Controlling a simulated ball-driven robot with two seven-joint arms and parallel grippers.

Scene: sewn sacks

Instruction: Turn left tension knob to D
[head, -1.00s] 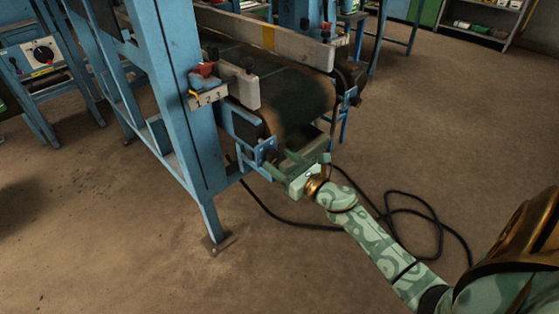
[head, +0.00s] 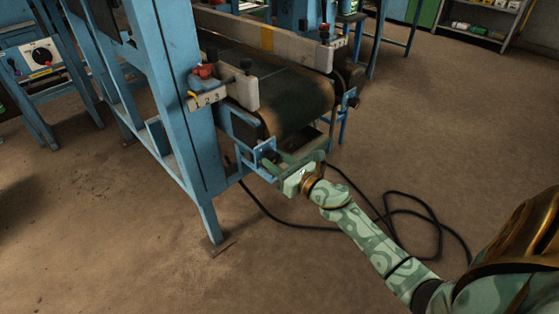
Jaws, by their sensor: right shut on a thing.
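My right gripper (head: 285,163) is at the near end of the conveyor belt (head: 290,105), low by the blue bracket (head: 255,147) at its left corner. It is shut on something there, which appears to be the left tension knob. The knob is mostly hidden by the pale green gripper, and I cannot read any letter or pointer on it. A small dark knob (head: 354,102) shows at the right corner of the same belt end, apart from my gripper. My left gripper is not in view.
A black cable (head: 405,195) lies looped on the floor. The brown floor (head: 450,110) at right is open.

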